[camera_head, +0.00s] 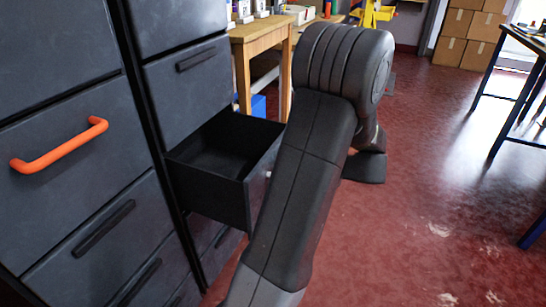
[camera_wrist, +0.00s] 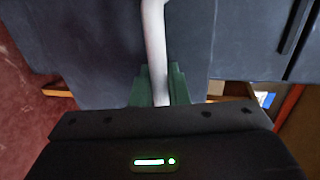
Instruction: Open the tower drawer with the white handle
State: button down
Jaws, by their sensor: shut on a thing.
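The tower drawer (camera_head: 222,205) stands pulled out of the dark cabinet, and its inside looks empty. Its white handle (camera_wrist: 154,40) runs down the middle of the wrist view against the dark drawer front (camera_wrist: 100,45). My gripper (camera_wrist: 159,88) is shut on the white handle, with its green fingers on both sides of the bar. In the head view my arm covers the gripper and most of the handle; only a small pale bit of it shows at the drawer front.
An orange handle (camera_head: 60,148) is on the nearer cabinet at left. Closed drawers with dark handles surround the open one. A wooden table (camera_head: 262,30) stands behind. Cardboard boxes (camera_head: 470,35) and a blue-legged table (camera_head: 510,90) are at right. Red floor (camera_head: 420,180) is free right of my arm.

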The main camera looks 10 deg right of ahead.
jog(key=shift+s+d, duration=0.35)
jog(key=shift+d, duration=0.2)
jog(key=c, duration=1.5)
grip_release()
jog(key=p+v, duration=0.3)
jog(key=v, duration=1)
jog(key=shift+s+d+p, duration=0.2)
jog(key=shift+d+p, duration=0.15)
jog(key=shift+p, duration=0.05)
jog(key=shift+b+x, duration=1.85)
jog(key=shift+x, duration=5.15)
